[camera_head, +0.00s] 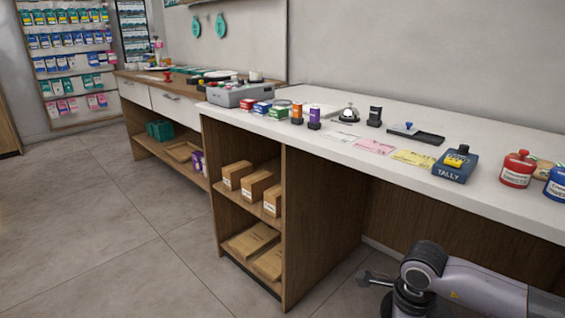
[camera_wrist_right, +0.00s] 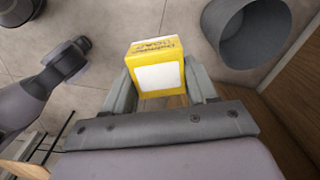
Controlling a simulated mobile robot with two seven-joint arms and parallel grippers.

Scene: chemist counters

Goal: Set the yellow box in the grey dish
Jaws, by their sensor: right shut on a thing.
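The yellow box (camera_wrist_right: 157,48), with a white label on its face, shows in the right wrist view. My right gripper (camera_wrist_right: 160,70) is shut on it, one finger against each side, with floor visible beyond. In the head view my right arm (camera_head: 470,283) comes in low at the right, below the counter's front edge; the yellow box does not show there. I cannot pick out the grey dish with certainty in either view. My left gripper is not in view.
The white counter (camera_head: 480,195) holds a blue TALLY block (camera_head: 455,164), a red pot (camera_head: 517,170), a black tray (camera_head: 428,138), paper slips and a bell (camera_head: 349,114). Shelves below hold cardboard boxes (camera_head: 237,174). A hollow dark grey cylinder (camera_wrist_right: 225,18) shows in the wrist view. Floor at left is clear.

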